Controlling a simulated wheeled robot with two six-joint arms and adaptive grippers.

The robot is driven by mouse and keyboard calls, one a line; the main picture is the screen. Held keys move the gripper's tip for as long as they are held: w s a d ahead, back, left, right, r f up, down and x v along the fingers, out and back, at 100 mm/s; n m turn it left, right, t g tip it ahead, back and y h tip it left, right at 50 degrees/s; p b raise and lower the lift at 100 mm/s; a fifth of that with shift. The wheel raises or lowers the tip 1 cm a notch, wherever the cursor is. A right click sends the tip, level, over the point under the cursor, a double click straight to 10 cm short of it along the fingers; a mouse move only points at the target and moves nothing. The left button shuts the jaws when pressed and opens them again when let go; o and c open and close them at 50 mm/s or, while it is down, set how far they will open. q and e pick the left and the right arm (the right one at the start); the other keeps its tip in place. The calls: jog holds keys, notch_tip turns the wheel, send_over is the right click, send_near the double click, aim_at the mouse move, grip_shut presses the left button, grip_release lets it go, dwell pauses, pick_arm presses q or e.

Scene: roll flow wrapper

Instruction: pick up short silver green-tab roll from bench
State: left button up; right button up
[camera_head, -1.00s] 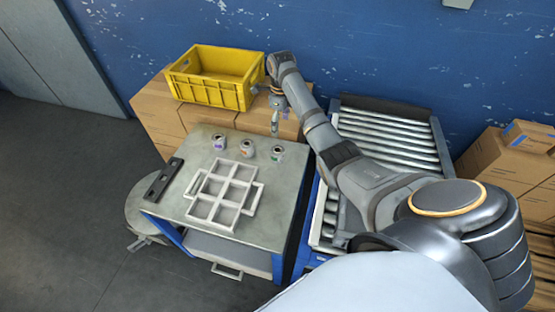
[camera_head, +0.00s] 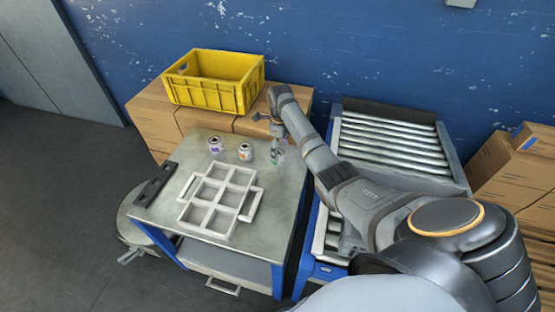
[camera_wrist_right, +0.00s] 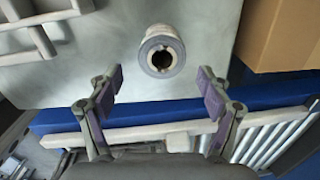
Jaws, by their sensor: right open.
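The short silver green-tab roll (camera_head: 280,157) stands on the grey bench (camera_head: 272,195) near its back right corner, partly hidden by my right gripper (camera_head: 275,146). In the right wrist view the roll (camera_wrist_right: 162,37) shows end-on, with a dark hole in its middle. My right gripper (camera_wrist_right: 160,80) is open there, its two purple-padded fingers apart and empty. The roll sits just beyond the fingertips, lined up with the gap between them. My left gripper is not in view.
A silver roll with an orange tab (camera_head: 245,152) and one with a purple tab (camera_head: 215,144) stand to the left. A white divided tray (camera_head: 236,212) lies in front of them. A yellow crate (camera_head: 210,95) sits on cardboard boxes behind; a roller conveyor (camera_head: 390,145) is right.

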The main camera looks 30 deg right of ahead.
aim_at(280, 163)
jog(key=f, duration=0.3)
jog(key=f+b, duration=0.1)
jog(key=f, duration=0.1)
jog(key=shift+w+a, duration=0.1)
jog(key=shift+w, duration=0.3)
jog(key=shift+r, duration=0.15)
jog(key=c, duration=1.3)
